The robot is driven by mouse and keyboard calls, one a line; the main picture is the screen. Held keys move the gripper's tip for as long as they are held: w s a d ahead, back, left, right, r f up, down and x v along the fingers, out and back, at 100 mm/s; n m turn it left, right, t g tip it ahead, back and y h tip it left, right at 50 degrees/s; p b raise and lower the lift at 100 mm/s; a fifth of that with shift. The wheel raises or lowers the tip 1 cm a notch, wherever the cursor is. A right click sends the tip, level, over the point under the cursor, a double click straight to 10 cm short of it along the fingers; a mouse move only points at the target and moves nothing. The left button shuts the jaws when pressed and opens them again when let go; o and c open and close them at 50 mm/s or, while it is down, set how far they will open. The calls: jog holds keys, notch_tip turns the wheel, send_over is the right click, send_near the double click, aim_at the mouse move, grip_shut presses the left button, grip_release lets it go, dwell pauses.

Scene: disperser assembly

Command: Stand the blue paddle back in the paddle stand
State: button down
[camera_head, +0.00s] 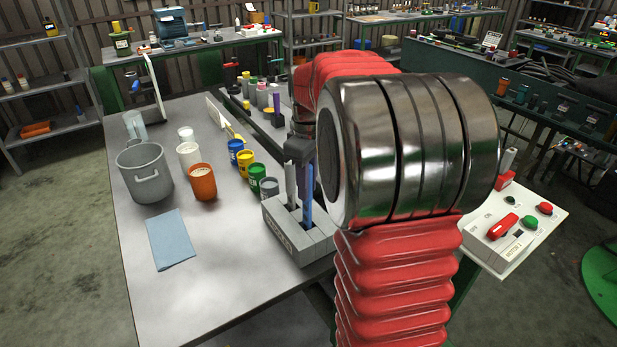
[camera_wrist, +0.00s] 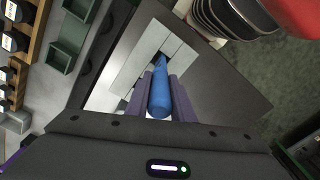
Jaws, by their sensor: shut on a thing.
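The blue paddle (camera_head: 308,192) is upright in the head view, with its lower end at the grey paddle stand (camera_head: 295,240) on the table's front right. In the wrist view my gripper (camera_wrist: 160,95) is shut on the blue paddle (camera_wrist: 160,100), with one finger on each side. The far end of the paddle meets a dark slot of the stand (camera_wrist: 140,60); how deep it sits I cannot tell. In the head view my gripper (camera_head: 299,150) is above the stand, partly hidden by my arm. A second, grey paddle (camera_head: 291,185) stands to the left of the blue one.
Small cans stand left of the stand, among them a green can (camera_head: 256,178) and a grey can (camera_head: 269,188). An orange cup (camera_head: 202,182), a grey pot (camera_head: 145,172) and a blue cloth (camera_head: 170,240) are further left.

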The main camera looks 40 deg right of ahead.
jog(key=shift+f, duration=1.7)
jog(key=c, duration=1.5)
grip_release()
jog(key=shift+o, duration=0.2)
jog(key=shift+r, duration=0.1)
notch_tip(320, 180, up, 13)
jog(key=shift+s+r, duration=0.1)
jog(key=shift+r, duration=0.1)
